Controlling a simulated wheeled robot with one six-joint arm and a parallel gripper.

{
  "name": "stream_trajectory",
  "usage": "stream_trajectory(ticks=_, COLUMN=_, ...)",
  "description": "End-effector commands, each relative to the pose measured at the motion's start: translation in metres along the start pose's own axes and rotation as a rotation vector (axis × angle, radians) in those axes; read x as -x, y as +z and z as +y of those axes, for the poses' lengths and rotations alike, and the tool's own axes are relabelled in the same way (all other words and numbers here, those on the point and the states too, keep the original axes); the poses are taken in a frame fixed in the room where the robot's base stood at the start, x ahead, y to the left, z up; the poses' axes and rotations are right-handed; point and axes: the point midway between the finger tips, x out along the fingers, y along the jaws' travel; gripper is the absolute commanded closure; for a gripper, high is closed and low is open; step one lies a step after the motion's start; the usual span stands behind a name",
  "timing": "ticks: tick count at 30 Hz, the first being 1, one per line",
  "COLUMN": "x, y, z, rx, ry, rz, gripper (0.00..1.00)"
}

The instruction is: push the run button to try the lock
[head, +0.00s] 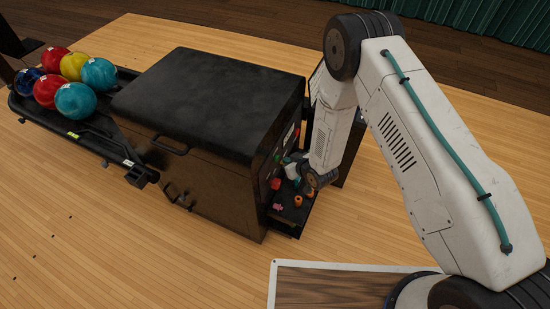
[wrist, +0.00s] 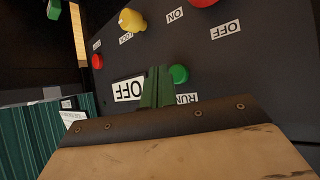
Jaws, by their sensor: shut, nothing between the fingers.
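The run button is a green round button (wrist: 179,74) on the dark control panel (wrist: 225,65) in the wrist view. A RUN label (wrist: 186,99), upside down, sits beside it, partly hidden. My gripper (wrist: 157,72) shows as two dark green fingers closed together, empty, just left of the button in the picture. I cannot tell whether they touch the panel. A yellow knob (wrist: 131,20) with a label reading LOCK stands above.
Red buttons (wrist: 97,61) and (wrist: 203,3) and a large OFF label (wrist: 128,89) are near. A low tray (head: 288,222) with small orange and pink pieces sits under the panel. A rack (head: 95,142) with several bowling balls stands left. Wooden floor is open in front.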

Motion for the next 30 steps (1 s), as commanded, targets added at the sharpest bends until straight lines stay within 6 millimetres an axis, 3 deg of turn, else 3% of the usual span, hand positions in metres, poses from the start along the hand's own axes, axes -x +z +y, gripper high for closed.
stream_trajectory(ticks=30, x=-0.0036, y=-0.003, z=-0.0068, rx=0.0, ry=0.0, rz=0.0, gripper=1.0)
